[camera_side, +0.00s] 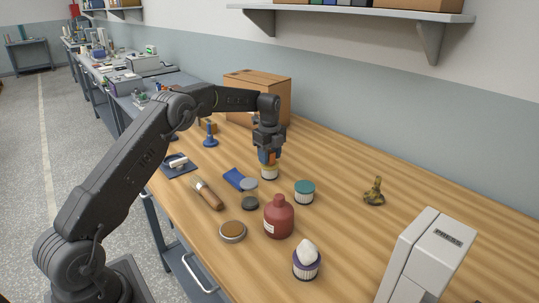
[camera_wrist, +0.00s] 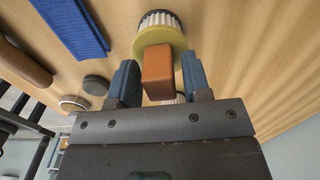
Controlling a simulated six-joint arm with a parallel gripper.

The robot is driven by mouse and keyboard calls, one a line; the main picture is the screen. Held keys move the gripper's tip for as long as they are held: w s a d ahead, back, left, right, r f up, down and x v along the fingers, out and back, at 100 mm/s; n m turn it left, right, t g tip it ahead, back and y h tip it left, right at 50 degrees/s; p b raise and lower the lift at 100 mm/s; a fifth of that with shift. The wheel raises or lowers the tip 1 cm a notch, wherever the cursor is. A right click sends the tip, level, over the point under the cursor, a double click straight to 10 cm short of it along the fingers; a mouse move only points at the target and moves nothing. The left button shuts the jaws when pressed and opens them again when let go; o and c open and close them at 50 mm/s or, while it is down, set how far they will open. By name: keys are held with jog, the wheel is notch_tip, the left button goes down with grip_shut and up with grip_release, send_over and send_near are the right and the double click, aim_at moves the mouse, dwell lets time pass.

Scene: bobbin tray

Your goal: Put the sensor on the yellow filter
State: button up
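The sensor, an orange-brown block (camera_wrist: 157,66), stands between my fingers in the wrist view, in line with the yellow filter's top. In the side view the sensor (camera_side: 271,157) shows as an orange patch just above the filter and seems to touch it. The yellow filter (camera_wrist: 178,38) has a yellow round top, a white ribbed side and a dark base; it also shows in the side view (camera_side: 269,173). My gripper (camera_wrist: 160,82) points down over the filter. Its blue fingers stand either side of the sensor, with a narrow gap visible at the right; the gripper looks open. It also shows in the side view (camera_side: 268,156).
A teal-lidded jar (camera_side: 305,192) stands right of the filter. A cardboard box (camera_side: 257,92) is behind. The table's right middle is mostly clear.

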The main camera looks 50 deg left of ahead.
jog(key=shift+o, duration=0.6)
jog(key=shift+r, duration=0.1)
notch_tip(320, 180, up, 12)
jog(key=s+d+r+n+t, duration=0.2)
jog(key=s+d+r+n, duration=0.35)
jog(key=d+r, duration=0.3)
jog(key=s+d+r+n+t, duration=0.1)
jog(key=s+d+n, duration=0.35)
jog(key=s, duration=0.55)
jog(key=s+d+r+n+t, duration=0.1)
jog(key=s+d+n, duration=0.3)
jog(key=s, duration=0.7)
jog(key=s+d+f+n+t, duration=0.1)
jog(key=s+d+f+n, duration=0.3)
jog(key=s+f, duration=0.3)
jog(key=s, duration=0.3)
jog(key=shift+t, duration=0.3)
